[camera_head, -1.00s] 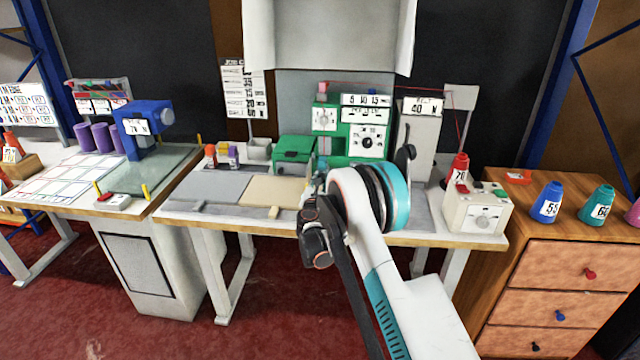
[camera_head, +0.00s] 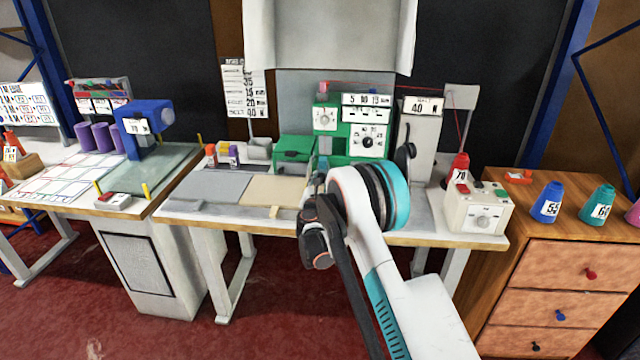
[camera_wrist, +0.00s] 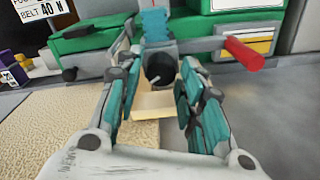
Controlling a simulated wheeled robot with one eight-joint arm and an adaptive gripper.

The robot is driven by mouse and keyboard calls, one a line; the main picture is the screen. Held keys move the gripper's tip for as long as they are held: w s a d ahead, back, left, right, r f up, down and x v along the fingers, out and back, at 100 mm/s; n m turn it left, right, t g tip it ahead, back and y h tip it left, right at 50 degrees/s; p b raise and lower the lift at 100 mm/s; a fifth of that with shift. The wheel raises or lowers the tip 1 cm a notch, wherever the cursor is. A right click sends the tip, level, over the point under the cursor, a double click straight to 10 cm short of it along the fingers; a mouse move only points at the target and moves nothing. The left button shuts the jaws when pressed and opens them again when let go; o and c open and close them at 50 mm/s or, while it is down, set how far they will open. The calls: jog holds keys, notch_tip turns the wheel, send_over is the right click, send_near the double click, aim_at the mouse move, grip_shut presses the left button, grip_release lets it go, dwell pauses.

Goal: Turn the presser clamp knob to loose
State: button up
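The green machine (camera_head: 380,128) stands at the back of the middle bench, with two white dial plates on its front. Nothing is held. A red handle (camera_wrist: 243,53) sticks out to the right of the knob. In the head view my arm hides the knob and the fingertips.
A beige fabric piece (camera_head: 270,190) lies on the bench below the machine. A grey tension post (camera_head: 420,140) stands right of it. A white control box (camera_head: 478,212) and a red cone (camera_head: 460,164) stand at the right end. The floor in front is clear.

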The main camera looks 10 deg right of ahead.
jog(key=v, duration=1.1)
jog(key=shift+s+a, duration=0.1)
jog(key=shift+s, duration=0.2)
jog(key=s+d+r+m+g, duration=0.3)
jog(key=s+d+r+m, duration=0.1)
jog(key=s+r+m, duration=0.4)
jog(key=s+d+r+m+g, duration=0.2)
jog(key=s+d+r+m, duration=0.35)
jog(key=s+r, duration=0.4)
jog(key=s+a+m+g+y, duration=0.2)
jog(key=s+m, duration=0.5)
jog(key=s, duration=0.8)
jog(key=s+a+m+g+y, duration=0.2)
jog(key=s+m, duration=0.5)
jog(key=s, duration=0.9)
jog(key=shift+a+f+g+y, duration=0.35)
jog(key=shift+a+y, duration=0.2)
jog(key=shift+y, duration=0.35)
